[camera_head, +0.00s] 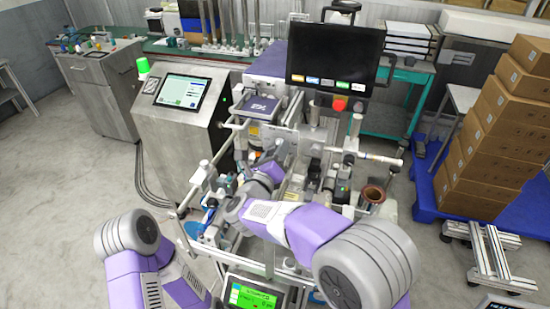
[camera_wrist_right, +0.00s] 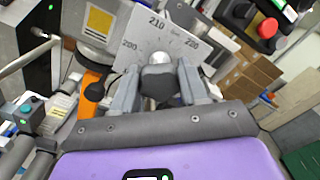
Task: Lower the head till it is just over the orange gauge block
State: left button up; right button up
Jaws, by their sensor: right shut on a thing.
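In the right wrist view my right gripper (camera_wrist_right: 160,84) is shut on a dark knob (camera_wrist_right: 160,92) with a silver ball-like end behind it. Behind the knob is a white scale plate (camera_wrist_right: 170,38) marked 200, 210 and 220. To its left is the grey head (camera_wrist_right: 103,46) with a yellow label. The orange gauge block (camera_wrist_right: 91,79) shows below the head, partly hidden by a black knob; I cannot tell the exact gap. In the head view the head's yellow label (camera_head: 253,131) shows, and my right arm reaches the machine's middle. My left gripper is not in view.
A dark monitor (camera_head: 335,52) with a red button (camera_head: 339,104) stands above the machine. A touch-screen console (camera_head: 181,92) is at the left. Cardboard boxes (camera_head: 500,125) on a blue pallet are at the right. Open floor lies at both sides.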

jog(key=shift+r+n+b, duration=0.2)
jog(key=shift+n+b, duration=0.15)
jog(key=shift+n, duration=0.65)
jog(key=shift+d+r+n, duration=0.1)
jog(key=shift+r+n, duration=0.15)
jog(key=shift+n, duration=0.05)
jog(key=o, duration=1)
jog(key=shift+o, duration=0.2)
jog(key=shift+f, duration=0.2)
jog(key=shift+s, duration=0.35)
jog(key=v, duration=0.7)
jog(key=shift+b, duration=0.45)
jog(key=shift+w, duration=0.1)
